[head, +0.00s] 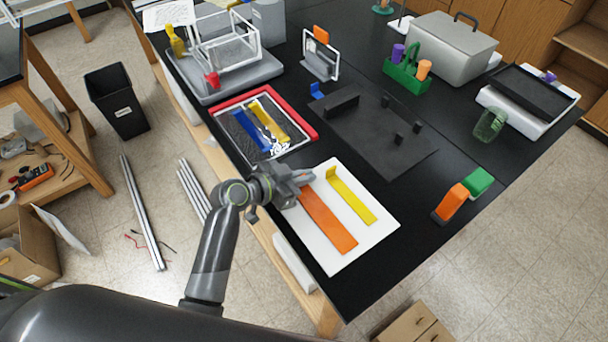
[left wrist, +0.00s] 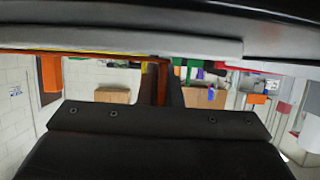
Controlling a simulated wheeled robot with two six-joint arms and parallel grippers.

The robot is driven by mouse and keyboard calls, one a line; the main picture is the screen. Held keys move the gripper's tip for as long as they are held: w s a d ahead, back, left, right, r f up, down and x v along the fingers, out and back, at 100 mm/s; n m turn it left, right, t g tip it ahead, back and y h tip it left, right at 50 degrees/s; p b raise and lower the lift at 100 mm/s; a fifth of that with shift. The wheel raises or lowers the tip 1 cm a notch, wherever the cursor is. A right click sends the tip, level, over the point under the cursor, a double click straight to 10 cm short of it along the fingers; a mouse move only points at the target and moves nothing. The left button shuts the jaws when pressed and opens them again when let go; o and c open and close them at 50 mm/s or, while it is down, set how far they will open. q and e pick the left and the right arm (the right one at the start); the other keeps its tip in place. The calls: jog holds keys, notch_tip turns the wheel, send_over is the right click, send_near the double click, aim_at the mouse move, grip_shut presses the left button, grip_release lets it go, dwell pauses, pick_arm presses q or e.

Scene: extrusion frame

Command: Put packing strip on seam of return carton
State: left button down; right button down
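A flat orange strip (head: 330,222) and a shorter yellow strip (head: 354,202) with a raised end tab lie on a white board (head: 376,235) at the table's near edge. My left gripper (head: 306,178) is at the far end of the orange strip and covers that end. In the left wrist view, an orange piece (left wrist: 162,82) shows beyond the gripper body. No thing is clearly marked as the return carton. My right gripper is out of view.
A red-rimmed tray (head: 312,128) with blue and yellow strips lies behind the board. A dark mat (head: 373,150) with small black blocks is to its right. An orange block (head: 452,202) and a green block (head: 478,182) stand farther right. Bare black table lies between.

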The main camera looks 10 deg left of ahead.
pick_arm(q)
jog(key=shift+f, duration=0.15)
jog(key=c, duration=1.6)
grip_release()
